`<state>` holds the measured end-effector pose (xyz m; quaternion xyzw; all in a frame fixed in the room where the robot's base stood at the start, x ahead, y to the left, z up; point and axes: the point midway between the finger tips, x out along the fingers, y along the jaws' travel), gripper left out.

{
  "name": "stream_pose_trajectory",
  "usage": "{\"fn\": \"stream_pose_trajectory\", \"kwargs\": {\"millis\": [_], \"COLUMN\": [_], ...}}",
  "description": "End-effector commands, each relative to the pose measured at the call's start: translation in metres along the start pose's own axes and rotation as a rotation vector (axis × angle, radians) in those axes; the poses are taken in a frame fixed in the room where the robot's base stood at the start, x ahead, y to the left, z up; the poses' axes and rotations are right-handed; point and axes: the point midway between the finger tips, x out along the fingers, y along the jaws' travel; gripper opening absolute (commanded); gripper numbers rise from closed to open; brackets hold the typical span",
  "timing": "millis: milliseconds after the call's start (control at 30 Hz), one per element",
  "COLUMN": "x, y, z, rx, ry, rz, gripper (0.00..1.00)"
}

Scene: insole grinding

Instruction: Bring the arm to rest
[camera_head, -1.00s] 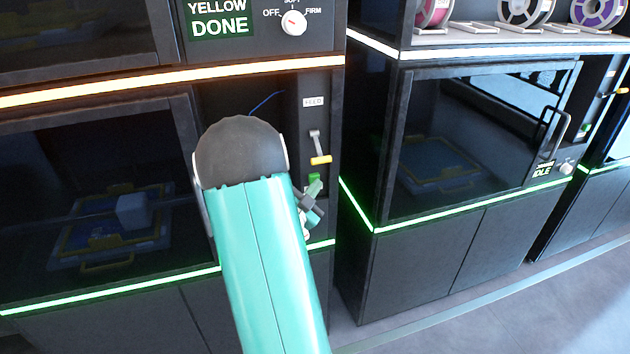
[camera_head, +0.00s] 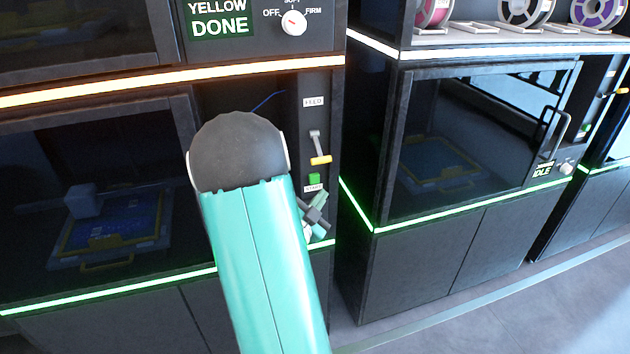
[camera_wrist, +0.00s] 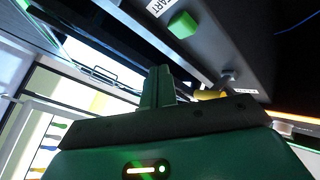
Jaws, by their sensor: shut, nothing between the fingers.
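My arm, teal with a dark grey rounded joint, rises from the bottom of the head view in front of the left printer cabinet. My gripper (camera_head: 316,215) shows in part to the right of the arm, just below the green start button (camera_head: 314,180). The rest of it is hidden behind the arm. In the wrist view the two green fingers of my gripper (camera_wrist: 158,85) are together, with nothing held. The green button (camera_wrist: 182,25) and the yellow-tipped feed lever (camera_wrist: 210,94) lie beyond them, apart from the fingertips.
The left cabinet's display (camera_head: 220,20) reads YELLOW DONE, beside a knob (camera_head: 293,22). Its lower chamber holds a blue printer bed (camera_head: 130,225) with a pale block (camera_head: 83,201). The right cabinet (camera_head: 400,285) is marked IDLE, with filament spools above. Floor (camera_head: 540,310) is open at the right.

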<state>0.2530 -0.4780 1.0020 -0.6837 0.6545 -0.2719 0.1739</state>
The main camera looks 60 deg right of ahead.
Motion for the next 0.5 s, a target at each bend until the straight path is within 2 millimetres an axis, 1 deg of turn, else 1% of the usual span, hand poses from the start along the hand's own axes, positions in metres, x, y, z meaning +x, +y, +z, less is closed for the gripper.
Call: {"fn": "stream_pose_trajectory", "kwargs": {"millis": [100,200,500], "x": [-0.0068,-0.0095,-0.0096], "y": [0.005,0.0072,0.0073], "z": [-0.0055,-0.0074,-0.0075], "rx": [-0.001,0.0,0.0], "ry": [0.0,0.0,0.0], "rz": [0.0,0.001,0.0], "gripper": [0.0,0.0,0.0]}}
